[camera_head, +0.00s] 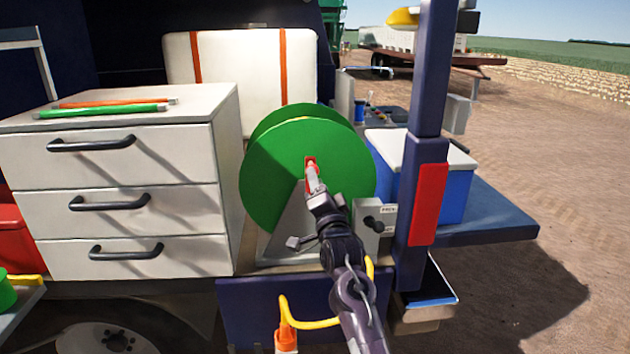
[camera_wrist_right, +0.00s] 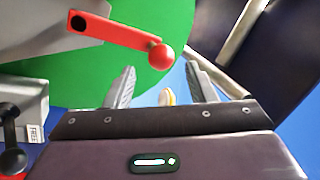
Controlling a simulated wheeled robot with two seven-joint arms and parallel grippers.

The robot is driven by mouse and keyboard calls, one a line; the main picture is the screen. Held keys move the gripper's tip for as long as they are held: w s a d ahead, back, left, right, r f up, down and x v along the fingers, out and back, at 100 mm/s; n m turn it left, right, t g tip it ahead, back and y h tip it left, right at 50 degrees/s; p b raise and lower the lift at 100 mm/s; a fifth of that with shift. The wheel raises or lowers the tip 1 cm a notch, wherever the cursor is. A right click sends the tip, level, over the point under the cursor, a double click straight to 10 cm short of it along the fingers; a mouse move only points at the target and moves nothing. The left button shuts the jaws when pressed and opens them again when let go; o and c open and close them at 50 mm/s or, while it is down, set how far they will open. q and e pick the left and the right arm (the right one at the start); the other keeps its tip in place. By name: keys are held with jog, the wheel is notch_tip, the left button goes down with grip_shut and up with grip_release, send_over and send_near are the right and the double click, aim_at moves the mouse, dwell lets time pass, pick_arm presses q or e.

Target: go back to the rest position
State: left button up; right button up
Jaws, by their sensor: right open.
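My right gripper (camera_head: 314,188) is in front of the large green reel (camera_head: 275,150), near its red crank (camera_head: 310,162). In the right wrist view, the gripper (camera_wrist_right: 160,84) is open, with its two grey fingers apart. The red crank arm (camera_wrist_right: 115,30) with its round red knob (camera_wrist_right: 160,57) lies just beyond the fingertips. Nothing shows held between the fingers. Whether the knob touches a finger is hard to tell. My left gripper is not in view.
A white drawer cabinet (camera_head: 180,200) stands left of the reel. A grey box with a black knob (camera_head: 372,224) sits right of it. A dark blue post (camera_head: 428,70) with a red pad (camera_head: 429,205) and a blue cooler (camera_head: 456,190) stand further right. Open dirt (camera_head: 560,200) lies beyond.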

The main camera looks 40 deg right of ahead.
jog(key=v, duration=0.2)
jog(key=shift+s+a, duration=0.1)
jog(key=shift+s, duration=0.15)
